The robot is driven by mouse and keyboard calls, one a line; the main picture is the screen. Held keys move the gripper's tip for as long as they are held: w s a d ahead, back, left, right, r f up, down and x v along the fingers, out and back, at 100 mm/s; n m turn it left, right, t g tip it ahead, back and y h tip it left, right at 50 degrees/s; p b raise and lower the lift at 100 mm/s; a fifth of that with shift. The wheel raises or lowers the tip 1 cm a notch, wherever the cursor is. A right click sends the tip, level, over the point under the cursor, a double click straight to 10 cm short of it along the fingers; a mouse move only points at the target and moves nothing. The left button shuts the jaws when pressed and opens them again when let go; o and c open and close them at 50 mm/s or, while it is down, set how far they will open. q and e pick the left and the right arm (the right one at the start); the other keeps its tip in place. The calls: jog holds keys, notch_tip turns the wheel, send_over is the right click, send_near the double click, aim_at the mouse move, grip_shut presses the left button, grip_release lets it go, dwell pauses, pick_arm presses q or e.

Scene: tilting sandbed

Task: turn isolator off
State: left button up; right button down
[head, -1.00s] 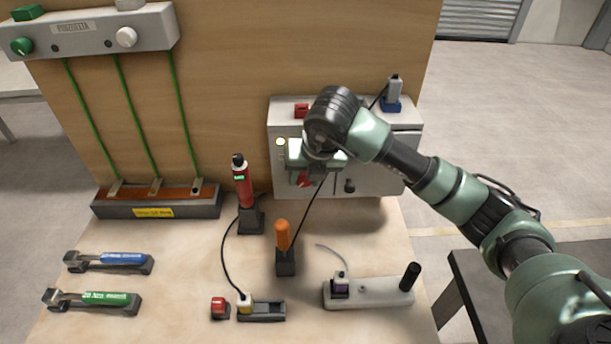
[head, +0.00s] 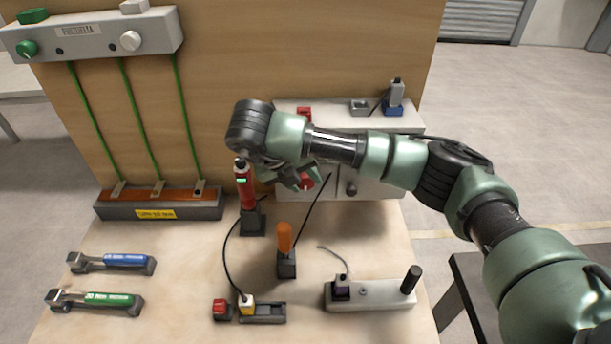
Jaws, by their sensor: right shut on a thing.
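The grey cabinet (head: 380,186) stands at the back of the bench. On its front is a red rotary knob (head: 306,181), which I take to be the isolator. My right gripper (head: 305,180) reaches it from the upper left, and its fingers are shut on the red knob. The fingers and wrist hide part of the knob, so its exact angle is hard to tell. My right forearm covers the cabinet's upper front. My left gripper is not in view.
A red tool in a stand (head: 246,190) is close below my right wrist. A dark door handle (head: 351,188) sits right of the knob. An orange-handled tool (head: 284,238) stands in front, and a grey base with a black post (head: 370,294) is at front right.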

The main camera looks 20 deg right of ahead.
jog(key=shift+w+a+r+h+p, duration=0.1)
jog(key=shift+a+r+h+p, duration=0.2)
jog(key=shift+h+p, duration=0.5)
jog(key=shift+f+n+g+h+p, duration=0.1)
jog(key=shift+n+g+h+p, duration=0.25)
jog(key=shift+h+p, duration=0.4)
jog(key=shift+w+f+n+g+h, duration=0.1)
jog(key=shift+f+n+g+h, duration=0.15)
jog(key=shift+h, duration=0.9)
jog(key=shift+a+f+h, duration=0.1)
jog(key=shift+f+h, duration=0.05)
jog(key=shift+h, duration=0.55)
jog(key=shift+f, duration=0.1)
jog(key=c, duration=0.9)
grip_release()
jog(key=shift+n, duration=0.3)
jog(key=shift+a, duration=0.1)
